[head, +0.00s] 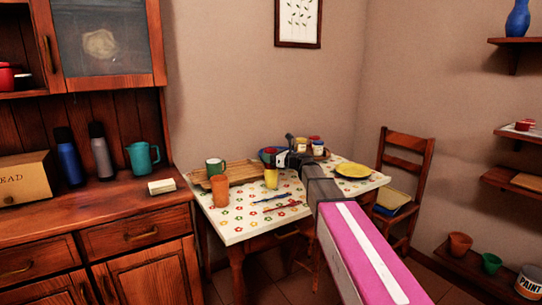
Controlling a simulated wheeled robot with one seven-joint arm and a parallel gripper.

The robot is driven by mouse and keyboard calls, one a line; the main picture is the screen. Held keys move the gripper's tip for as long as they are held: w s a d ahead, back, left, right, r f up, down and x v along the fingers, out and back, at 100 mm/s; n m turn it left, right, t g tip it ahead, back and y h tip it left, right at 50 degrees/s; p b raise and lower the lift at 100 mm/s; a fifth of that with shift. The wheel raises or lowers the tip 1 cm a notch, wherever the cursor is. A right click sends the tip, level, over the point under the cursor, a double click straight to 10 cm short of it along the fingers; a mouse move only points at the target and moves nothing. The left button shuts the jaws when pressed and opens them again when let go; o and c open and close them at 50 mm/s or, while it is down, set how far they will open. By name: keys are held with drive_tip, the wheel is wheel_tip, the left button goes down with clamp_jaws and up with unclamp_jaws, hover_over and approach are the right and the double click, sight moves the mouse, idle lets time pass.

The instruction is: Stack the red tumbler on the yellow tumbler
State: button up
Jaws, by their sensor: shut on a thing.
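The yellow tumbler (271,180) stands upright on the patterned table (240,228), below and slightly left of my gripper (273,156). My gripper is raised over the table and shut on a small red thing (270,150), which looks like the red tumbler. It is held just above the yellow tumbler in the picture, apart from it. The gripper and a blue item behind make its outline hard to read, so I cannot tell whether it is exactly over the yellow tumbler.
An orange tumbler (220,191) and a green mug (215,167) stand left, near a wooden board (243,172). Jars (318,147) stand behind, and a yellow plate (353,171) lies right. Cutlery (272,197) lies in front. A chair (407,165) stands right of the table.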

drive_tip(key=o, duration=0.9)
drive_tip(key=shift+r, duration=0.6)
drive_tip(key=v, duration=1.2)
